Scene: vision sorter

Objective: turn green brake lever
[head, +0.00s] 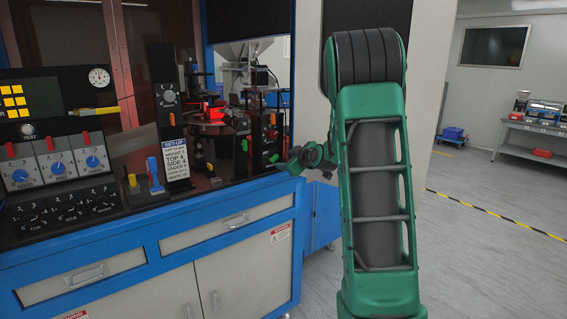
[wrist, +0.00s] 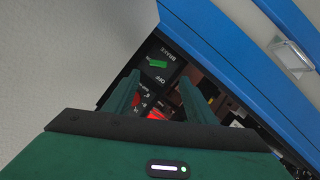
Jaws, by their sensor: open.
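The green brake lever (wrist: 157,64) lies on a black panel (wrist: 165,50) in the wrist view, beside the printed words BRAKE and OFF. My gripper (wrist: 160,77) is open, with its two green fingers apart and pointing toward that panel. The lever appears just past the fingertips, nearer the left finger, and I see no contact. In the head view a small green part (head: 245,145) shows on the machine's right side, but I cannot tell whether it is the same lever.
Red parts (wrist: 143,101) show between my fingers, beyond them. The blue cabinet edge (wrist: 220,50) runs close by on the right. In the head view, a blue-handled lever (head: 154,171) and a yellow one (head: 132,180) stand on the counter. Open floor (head: 480,230) lies to the right.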

